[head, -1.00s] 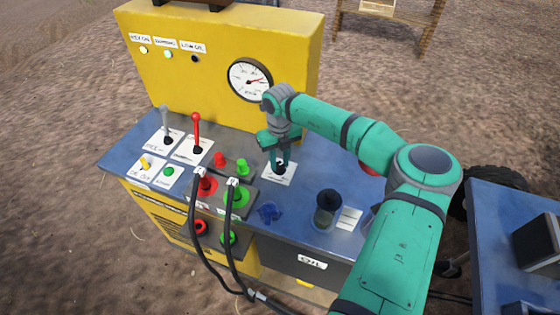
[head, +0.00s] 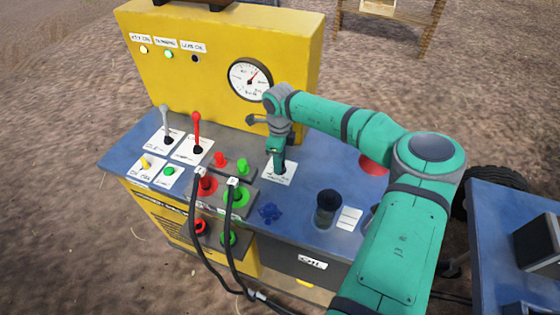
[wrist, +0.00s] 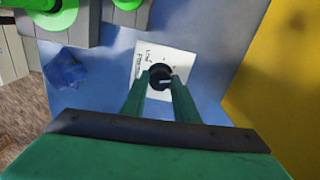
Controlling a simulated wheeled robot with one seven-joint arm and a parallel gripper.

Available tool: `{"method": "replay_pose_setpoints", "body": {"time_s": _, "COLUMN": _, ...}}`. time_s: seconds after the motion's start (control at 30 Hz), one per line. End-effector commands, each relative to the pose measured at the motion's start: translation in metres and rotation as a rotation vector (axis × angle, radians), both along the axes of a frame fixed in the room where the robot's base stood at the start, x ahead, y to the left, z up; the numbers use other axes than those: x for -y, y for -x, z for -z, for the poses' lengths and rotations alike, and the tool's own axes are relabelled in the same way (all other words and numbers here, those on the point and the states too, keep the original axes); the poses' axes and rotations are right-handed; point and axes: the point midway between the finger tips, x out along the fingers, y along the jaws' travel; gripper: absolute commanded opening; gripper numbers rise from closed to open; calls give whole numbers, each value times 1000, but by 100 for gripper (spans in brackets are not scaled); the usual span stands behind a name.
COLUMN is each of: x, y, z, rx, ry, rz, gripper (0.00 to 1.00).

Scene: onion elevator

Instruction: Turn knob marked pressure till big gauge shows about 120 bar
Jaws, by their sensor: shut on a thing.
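The black pressure knob (wrist: 160,76) sits on a white label plate (wrist: 176,54) on the blue panel top. Its plate also shows in the head view (head: 285,179). My gripper (head: 279,168) points down over it, and in the wrist view my gripper's fingers (wrist: 159,88) are shut on the knob, one on each side. The big round gauge (head: 250,80) is on the yellow upright panel, with a red needle pointing up and right; its figures are too small to read.
Left of the knob are red and green couplings (head: 236,196) with black hoses, a red lever (head: 196,132) and a grey lever (head: 165,123). A blue cap (head: 269,213) and a dark cup-like fitting (head: 327,207) stand in front. The yellow panel (head: 220,60) rises behind.

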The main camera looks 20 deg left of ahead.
Motion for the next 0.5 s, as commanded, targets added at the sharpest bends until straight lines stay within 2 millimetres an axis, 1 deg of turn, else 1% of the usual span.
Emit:
{"method": "replay_pose_setpoints", "body": {"time_s": 0.2, "x": 1, "y": 0, "z": 0, "rx": -2, "ry": 3, "rz": -85, "gripper": 5}}
{"method": "replay_pose_setpoints", "body": {"time_s": 0.5, "x": 2, "y": 0, "z": 0, "rx": -2, "ry": 3, "rz": -124, "gripper": 5}}
